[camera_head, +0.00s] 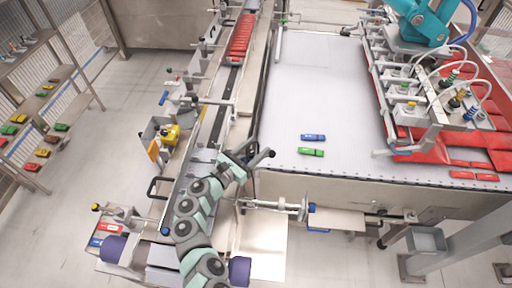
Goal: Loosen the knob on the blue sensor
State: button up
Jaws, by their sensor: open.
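A small blue part (163,98) sits on a bracket at the left side of the long conveyor; it may be the blue sensor, but it is too small to tell, and I cannot make out its knob. Another small blue part (312,208) shows under the right front of the conveyor area, below the flat table. My gripper (268,154) is at the end of my grey and mint arm, over the conveyor's right edge near the table's front left corner. It is open, with nothing visible in it, and is apart from the blue part on the left.
The long conveyor (222,120) carries red packs (241,40) at its far end. A yellow device (170,134) and an orange plate (153,150) stick out on its left. Blue (313,137) and green (311,152) packs lie on the wide white table (320,90). Shelves stand left.

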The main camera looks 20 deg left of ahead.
jog(key=shift+w, duration=0.1)
grip_shut()
dwell(0.6)
